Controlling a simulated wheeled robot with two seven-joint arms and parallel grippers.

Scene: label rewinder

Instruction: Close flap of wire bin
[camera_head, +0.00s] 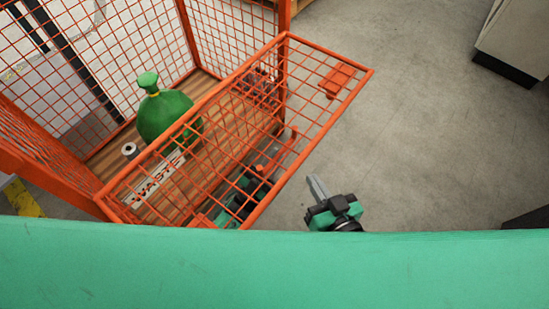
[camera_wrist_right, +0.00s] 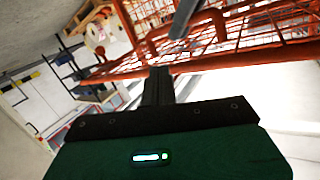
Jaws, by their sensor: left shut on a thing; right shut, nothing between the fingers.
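The orange wire bin (camera_head: 192,38) stands at the left in the head view. Its mesh flap (camera_head: 328,117) sticks out from the front, open and tilted. A "WASTE" sign (camera_head: 158,178) shows through the mesh. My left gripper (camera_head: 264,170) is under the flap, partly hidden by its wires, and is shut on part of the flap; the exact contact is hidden. My right gripper (camera_head: 317,187) is shut and empty, just right of the flap's outer edge. In the right wrist view its fingers (camera_wrist_right: 168,68) are in front of orange mesh (camera_wrist_right: 222,36).
A tied green bag (camera_head: 165,113) and a small white roll (camera_head: 129,150) are inside the bin on its wooden floor. A beige cabinet (camera_head: 515,38) stands at the top right. The grey floor (camera_head: 430,140) right of the flap is clear.

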